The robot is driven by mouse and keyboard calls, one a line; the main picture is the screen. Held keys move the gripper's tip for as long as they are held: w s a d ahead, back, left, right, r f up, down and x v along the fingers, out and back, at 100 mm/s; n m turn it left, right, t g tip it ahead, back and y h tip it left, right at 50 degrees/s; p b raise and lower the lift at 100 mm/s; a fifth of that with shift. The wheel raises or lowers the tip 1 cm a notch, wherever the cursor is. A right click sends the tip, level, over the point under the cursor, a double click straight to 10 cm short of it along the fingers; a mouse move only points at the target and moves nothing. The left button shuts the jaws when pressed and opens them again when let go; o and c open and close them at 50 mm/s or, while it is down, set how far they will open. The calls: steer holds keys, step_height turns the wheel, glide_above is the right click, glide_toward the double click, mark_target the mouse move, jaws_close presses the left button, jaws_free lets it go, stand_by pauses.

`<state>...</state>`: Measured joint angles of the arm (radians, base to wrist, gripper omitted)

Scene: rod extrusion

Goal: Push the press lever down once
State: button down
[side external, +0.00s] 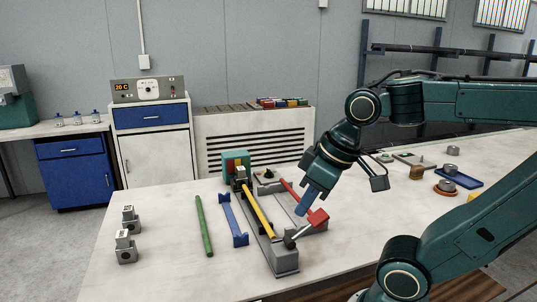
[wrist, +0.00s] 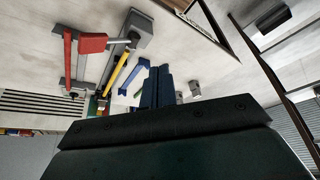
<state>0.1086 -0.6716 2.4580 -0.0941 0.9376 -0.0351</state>
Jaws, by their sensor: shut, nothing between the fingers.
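The press (side external: 284,260) is a long grey body on the table with a yellow rod (side external: 258,214) lying along it. Its lever has a short grey arm (side external: 298,235) and a red handle (side external: 318,216), tilted upward at the near end. My gripper (side external: 301,210) has its blue fingers shut and empty, pointing down just beside the handle in the side view. In the wrist view the shut fingers (wrist: 158,72) are clearly apart from the red handle (wrist: 93,43).
A green rod (side external: 203,226) and a blue bar (side external: 232,219) lie left of the press. Grey blocks (side external: 125,247) stand farther left. A red bar (side external: 290,189) lies behind the lever. A blue tray (side external: 460,178) and small parts are at the right.

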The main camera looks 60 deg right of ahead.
steer(key=shift+s+a+t, duration=0.15)
steer(key=shift+s+t, duration=0.25)
steer(key=shift+r, duration=0.1)
steer(key=w+d+r+n+g, duration=0.2)
steer(key=d+r+n+g, duration=0.3)
steer(key=d+r+n, duration=0.2)
steer(key=shift+w+d+r+n, duration=0.15)
steer(key=shift+d+n, duration=0.75)
steer(key=shift+d, duration=0.1)
steer(key=shift+f, duration=0.2)
